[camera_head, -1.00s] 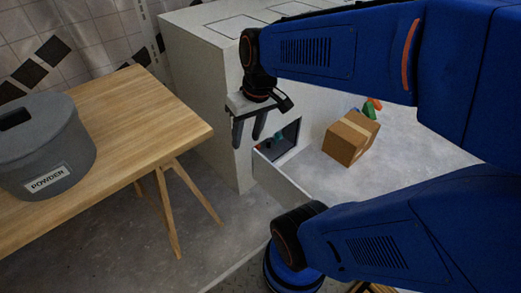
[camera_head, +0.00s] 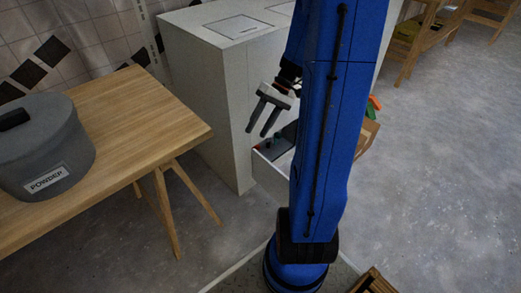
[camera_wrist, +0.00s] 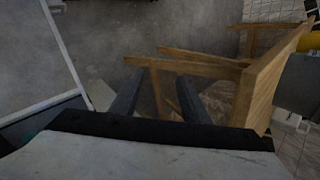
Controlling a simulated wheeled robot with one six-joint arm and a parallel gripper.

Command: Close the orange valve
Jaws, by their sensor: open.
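I cannot make out an orange valve for certain in either view. In the head view, a small orange and green thing (camera_head: 373,104) shows behind the cardboard box, too small to identify. My gripper (camera_head: 257,132) is open and empty, pointing down in front of the white cabinet (camera_head: 211,95), above the pulled-out white drawer (camera_head: 270,176). Small teal and dark things (camera_head: 277,139) lie in the drawer, partly hidden by my arm. In the wrist view, my gripper's (camera_wrist: 158,80) two dark fingers are apart with nothing between them.
A wooden table (camera_head: 130,130) with a grey powder bin (camera_head: 45,145) stands at the left. A cardboard box (camera_head: 369,135) is partly hidden behind my arm. Wooden shelving (camera_head: 420,45) is at the back right. The grey floor (camera_head: 450,170) on the right is clear.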

